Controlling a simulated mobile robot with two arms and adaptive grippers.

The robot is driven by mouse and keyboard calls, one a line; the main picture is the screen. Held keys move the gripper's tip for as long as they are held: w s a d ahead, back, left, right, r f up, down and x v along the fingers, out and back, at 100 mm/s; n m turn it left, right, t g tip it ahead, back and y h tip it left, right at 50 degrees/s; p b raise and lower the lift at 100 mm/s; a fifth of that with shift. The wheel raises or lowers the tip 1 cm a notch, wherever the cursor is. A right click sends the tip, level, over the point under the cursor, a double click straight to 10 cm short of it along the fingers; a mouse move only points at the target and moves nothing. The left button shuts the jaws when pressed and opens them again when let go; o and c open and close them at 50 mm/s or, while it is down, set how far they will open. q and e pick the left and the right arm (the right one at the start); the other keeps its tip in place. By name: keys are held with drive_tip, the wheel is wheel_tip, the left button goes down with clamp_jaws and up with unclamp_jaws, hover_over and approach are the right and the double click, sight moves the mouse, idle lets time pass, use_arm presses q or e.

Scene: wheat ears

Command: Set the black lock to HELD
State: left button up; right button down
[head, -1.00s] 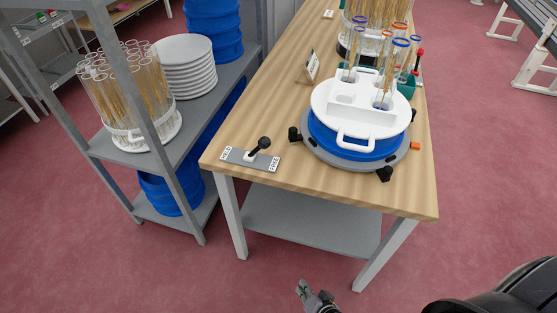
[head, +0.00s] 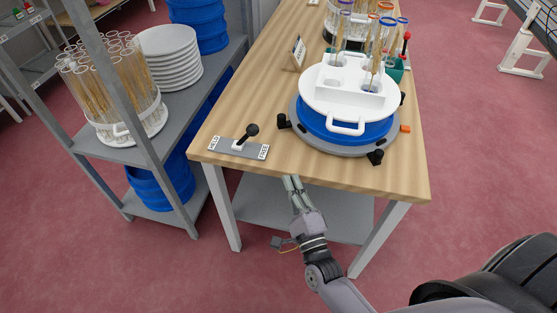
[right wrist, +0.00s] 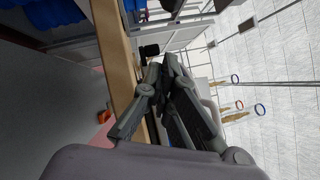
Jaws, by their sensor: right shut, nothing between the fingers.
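The black lock is a lever with a black ball knob (head: 252,130), standing on a grey plate (head: 240,149) at the table's near left corner. The plate reads HELD at its left end and FREE at its right end. The lever leans right, toward FREE. My right gripper (head: 291,181) is shut and empty at the table's front edge, to the right of and nearer than the plate, apart from the lever. In the right wrist view its closed fingers (right wrist: 166,66) point toward a small black shape (right wrist: 149,50), possibly the knob. My left gripper is not in view.
A round blue and white holder (head: 345,125) with black clamps stands on the table right of the lock, with tubes of wheat ears behind it. A small sign (head: 298,52) stands farther back. A grey shelf (head: 185,115) with plates and tubes is at left. The tabletop around the lock is clear.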

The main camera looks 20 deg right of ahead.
sight(247, 136)
drive_tip(key=p+x, duration=0.1)
drive_tip(key=x, duration=0.7)
drive_tip(key=shift+w+r, duration=0.15)
drive_tip(key=shift+w, duration=0.1)
drive_tip(key=w+a, duration=0.1)
drive_tip(key=w+r+p, duration=0.1)
drive_tip(key=shift+w+a+r, duration=0.1)
drive_tip(key=shift+w+a, duration=0.25)
drive_tip(key=shift+w, duration=0.05)
drive_tip(key=shift+w+a+r, duration=0.15)
drive_tip(key=shift+w+a, duration=0.2)
